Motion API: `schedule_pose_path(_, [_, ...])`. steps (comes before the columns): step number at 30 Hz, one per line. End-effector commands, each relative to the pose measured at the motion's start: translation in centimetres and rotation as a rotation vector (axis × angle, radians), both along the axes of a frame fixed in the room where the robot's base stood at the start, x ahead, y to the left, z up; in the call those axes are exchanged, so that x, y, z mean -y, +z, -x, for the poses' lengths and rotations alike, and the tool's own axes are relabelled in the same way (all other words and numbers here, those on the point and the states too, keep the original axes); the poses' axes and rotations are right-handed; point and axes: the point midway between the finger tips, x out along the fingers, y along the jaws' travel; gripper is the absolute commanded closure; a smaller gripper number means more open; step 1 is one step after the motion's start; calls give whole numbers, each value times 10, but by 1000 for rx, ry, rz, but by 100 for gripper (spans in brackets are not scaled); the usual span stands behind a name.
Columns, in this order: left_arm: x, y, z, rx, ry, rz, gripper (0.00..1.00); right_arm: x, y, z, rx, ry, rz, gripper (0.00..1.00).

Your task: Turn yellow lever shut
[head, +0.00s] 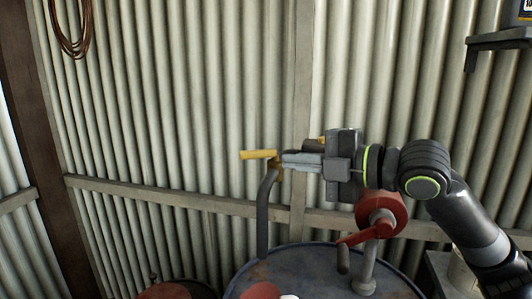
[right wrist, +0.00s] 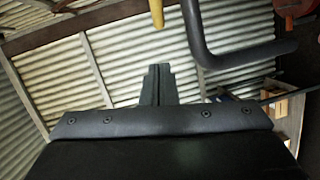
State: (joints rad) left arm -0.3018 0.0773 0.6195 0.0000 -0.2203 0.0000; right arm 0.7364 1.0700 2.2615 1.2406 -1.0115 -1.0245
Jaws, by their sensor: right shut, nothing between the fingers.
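The yellow lever (head: 259,154) sticks out level to the left in the head view, at the top of a grey bent pipe (head: 263,215). My right gripper (head: 285,159) is shut and empty, its fingertips close by the lever's right end; whether they touch cannot be told. In the right wrist view the lever (right wrist: 157,12) shows at the top edge, just beyond the shut fingers (right wrist: 158,75), with the grey pipe (right wrist: 240,58) to its right. My left gripper is not in view.
A blue drum (head: 310,262) stands below, with a red hand-crank pump (head: 381,213) on it, close under my right arm. A corrugated wall (head: 190,90) with a wooden rail (head: 150,192) is behind. A shelf (head: 500,38) is at upper right.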

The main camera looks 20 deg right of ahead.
Motion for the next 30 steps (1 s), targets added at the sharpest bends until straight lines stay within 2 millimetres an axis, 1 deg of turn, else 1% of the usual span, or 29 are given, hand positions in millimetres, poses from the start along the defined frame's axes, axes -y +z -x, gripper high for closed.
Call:
schedule_pose_path(20, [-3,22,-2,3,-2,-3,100,-37,-6,-43,-3,4,-3,100])
schedule_pose_path(21, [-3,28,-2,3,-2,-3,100,-34,-6,-52,-7,-1,-4,100])
schedule_pose_path(24, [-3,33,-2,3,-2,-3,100,-32,-10,-65,-5,-1,-3,100])
schedule_pose_path(30, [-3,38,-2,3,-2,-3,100,-30,-14,-79,-2,-1,-1,100])
